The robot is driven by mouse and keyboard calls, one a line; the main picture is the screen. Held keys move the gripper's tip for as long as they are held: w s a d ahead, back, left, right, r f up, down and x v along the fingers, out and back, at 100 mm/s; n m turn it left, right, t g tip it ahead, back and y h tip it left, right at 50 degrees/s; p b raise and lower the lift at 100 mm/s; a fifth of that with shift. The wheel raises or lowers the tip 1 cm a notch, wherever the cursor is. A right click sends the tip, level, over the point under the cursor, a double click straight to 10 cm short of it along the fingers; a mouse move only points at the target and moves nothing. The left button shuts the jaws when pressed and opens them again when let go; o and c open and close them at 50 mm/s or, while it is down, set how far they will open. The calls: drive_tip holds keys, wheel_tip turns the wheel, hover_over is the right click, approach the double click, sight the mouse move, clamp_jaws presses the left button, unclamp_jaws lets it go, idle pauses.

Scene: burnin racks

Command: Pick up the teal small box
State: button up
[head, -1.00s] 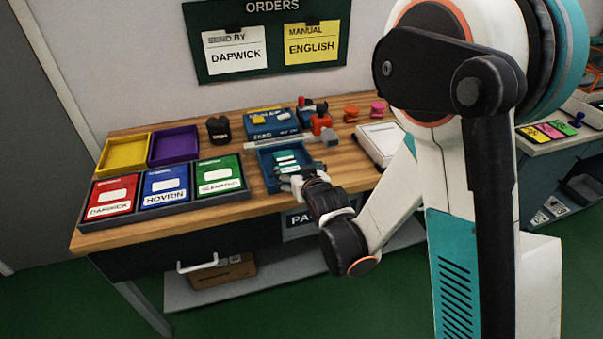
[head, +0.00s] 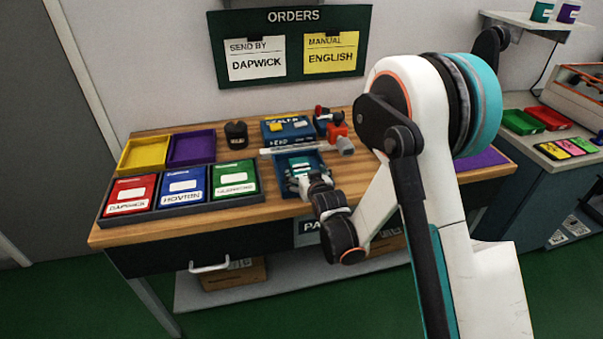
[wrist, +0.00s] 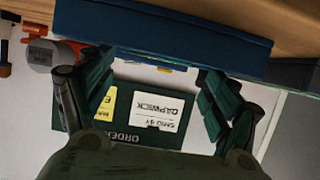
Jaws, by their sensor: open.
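Teal small boxes with white labels (head: 298,162) appear to lie in the blue tray (head: 319,160) at the middle of the bench in the head view; my gripper partly covers them, so I cannot separate them clearly. My gripper (head: 302,178) is at the tray's front, close to the boxes, though contact cannot be told. In the wrist view, my gripper (wrist: 157,80) has its two dark fingers spread with nothing held between them. A blue wall (wrist: 165,30), probably the tray's, crosses the top of that view. No teal box shows clearly there.
Red, blue and green labelled bins in a dark rack (head: 180,207) stand left of the tray. Yellow (head: 143,154) and purple (head: 191,148) trays lie behind them. A grey bar-shaped tool (head: 300,148) and a blue box (head: 287,128) sit behind the blue tray. Bare wood lies in front.

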sight(303, 172)
drive_tip(key=x, duration=0.2)
drive_tip(key=b+x, duration=0.1)
drive_tip(key=x, duration=0.1)
drive_tip(key=shift+s+d+f+b, duration=0.1)
drive_tip(key=shift+d+f+b, duration=0.05)
drive_tip(key=shift+f+b, duration=0.15)
drive_tip(key=shift+w, duration=0.25)
drive_tip(key=shift+r, duration=0.1)
drive_tip(key=shift+c, duration=0.3)
drive_tip(key=c, duration=1.2)
